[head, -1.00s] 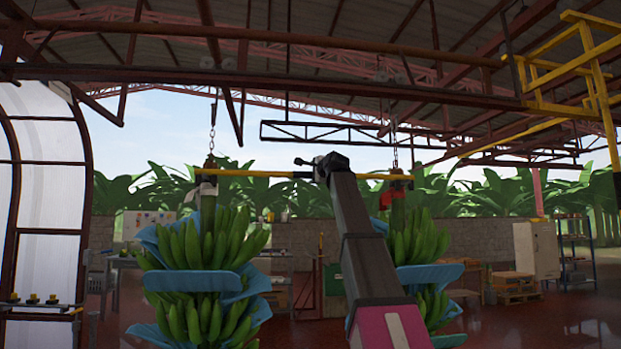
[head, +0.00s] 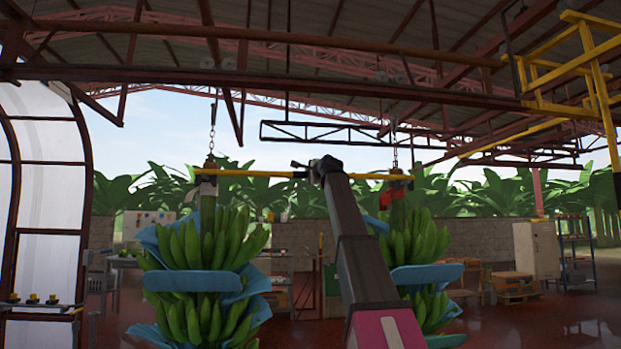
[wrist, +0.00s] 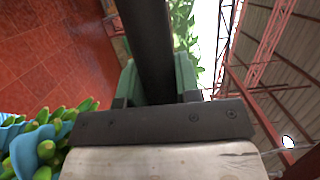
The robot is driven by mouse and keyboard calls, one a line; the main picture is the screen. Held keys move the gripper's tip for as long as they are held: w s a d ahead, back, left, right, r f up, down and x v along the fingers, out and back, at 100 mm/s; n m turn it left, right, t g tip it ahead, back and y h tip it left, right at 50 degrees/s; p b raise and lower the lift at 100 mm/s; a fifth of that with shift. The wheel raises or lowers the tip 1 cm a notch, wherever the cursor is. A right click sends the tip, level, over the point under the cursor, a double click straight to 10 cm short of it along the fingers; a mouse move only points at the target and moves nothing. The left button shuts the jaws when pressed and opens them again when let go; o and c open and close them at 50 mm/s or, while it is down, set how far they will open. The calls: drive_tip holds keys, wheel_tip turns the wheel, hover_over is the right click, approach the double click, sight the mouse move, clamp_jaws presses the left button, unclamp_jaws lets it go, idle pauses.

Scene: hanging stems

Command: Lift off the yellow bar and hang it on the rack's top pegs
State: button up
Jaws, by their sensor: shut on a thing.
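The yellow bar (head: 250,173) runs level between two hanging stems, with a dark sleeve near its middle. Its ends meet the stem tops below two chains. My gripper (head: 312,172) is at the dark sleeve. In the wrist view the dark sleeve (wrist: 146,40) passes between the green finger pads of my gripper (wrist: 155,82), which is shut on it. A dark rail with several yellow-topped pegs (head: 35,300), possibly the rack, stands at the lower left.
Green banana bunches with blue sheets hang at left (head: 200,245) and right (head: 418,240), on either side of my arm. Chains (head: 212,130) hang from an overhead beam. A white cabinet (head: 537,248) and blue shelf (head: 575,250) stand far right.

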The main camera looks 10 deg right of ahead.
drive_tip(key=shift+r, duration=0.15)
drive_tip(key=shift+r, duration=0.35)
wheel_tip(320, 180, up, 3)
drive_tip(key=shift+w+f, duration=0.1)
drive_tip(key=shift+w, duration=0.05)
drive_tip(key=s+a+r, duration=0.7)
drive_tip(key=s+a, duration=0.1)
drive_tip(key=shift+s, duration=0.3)
drive_tip(key=shift+a+r, duration=0.1)
